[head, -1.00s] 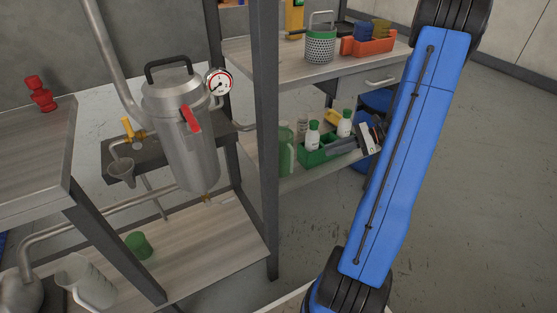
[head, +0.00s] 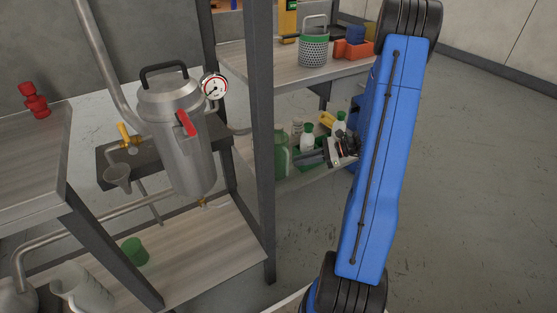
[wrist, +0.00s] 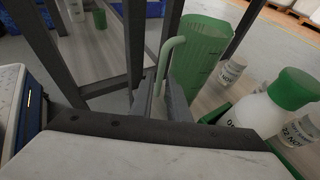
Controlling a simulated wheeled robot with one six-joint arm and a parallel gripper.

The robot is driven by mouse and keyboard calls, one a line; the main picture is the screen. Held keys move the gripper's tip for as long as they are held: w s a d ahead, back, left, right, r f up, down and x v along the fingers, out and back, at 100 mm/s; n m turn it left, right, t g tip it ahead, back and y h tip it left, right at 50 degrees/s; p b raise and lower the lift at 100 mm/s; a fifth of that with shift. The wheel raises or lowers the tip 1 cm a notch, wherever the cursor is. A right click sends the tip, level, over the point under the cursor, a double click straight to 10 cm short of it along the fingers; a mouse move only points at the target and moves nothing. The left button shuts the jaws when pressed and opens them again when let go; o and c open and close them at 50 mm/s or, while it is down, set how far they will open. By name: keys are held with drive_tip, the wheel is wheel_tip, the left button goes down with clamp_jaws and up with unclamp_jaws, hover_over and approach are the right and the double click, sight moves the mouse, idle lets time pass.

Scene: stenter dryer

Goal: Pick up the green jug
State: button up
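The green jug (head: 281,158) is translucent and stands on the lower shelf behind the dark post, partly hidden by it in the head view. In the wrist view the jug (wrist: 197,58) stands upright, its pale green handle (wrist: 168,58) towards me. My gripper (wrist: 159,100) is open, with its two fingers on either side of the handle's lower end. I cannot tell whether they touch it. In the head view my gripper (head: 302,158) reaches in from the right, close to the jug.
A green crate (wrist: 216,112) with white, green-capped bottles (wrist: 258,112) stands just right of the jug. Dark frame posts (head: 262,150) stand close by. A steel pot (head: 182,140) with a gauge is on the left. Open floor lies to the right.

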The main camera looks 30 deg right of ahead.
sight(288, 162)
drive_tip(key=shift+r+x, duration=0.2)
drive_tip(key=shift+x, duration=1.2)
drive_tip(key=shift+r+x, duration=0.2)
drive_tip(key=shift+x, duration=1.2)
drive_tip(key=shift+w+a, duration=0.1)
clamp_jaws()
